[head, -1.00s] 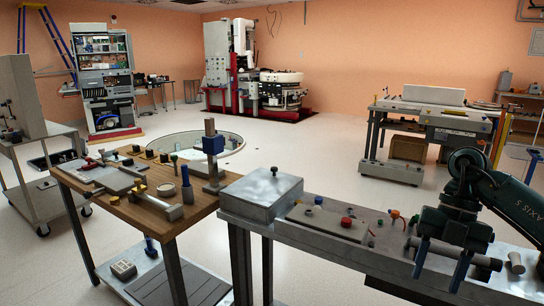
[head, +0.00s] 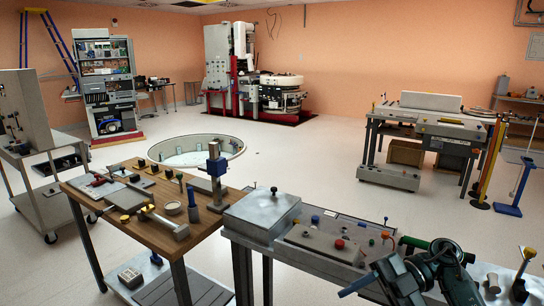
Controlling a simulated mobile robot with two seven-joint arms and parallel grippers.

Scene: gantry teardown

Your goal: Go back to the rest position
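My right gripper (head: 385,285) is low at the right in the head view, above the front part of the grey metal bench (head: 265,240). It is tilted, with a flat blue-grey finger pointing to the lower left. The other finger is not clear, so I cannot tell how far apart they are. I see nothing held in it. My dark green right wrist and forearm cover the bench behind it. My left gripper is not in view.
The bench carries a grey metal box (head: 262,212), a plate with coloured knobs (head: 325,243) and small upright parts at the right. A wooden-topped table (head: 150,228) with tools stands left. A round floor pit (head: 195,152) lies behind.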

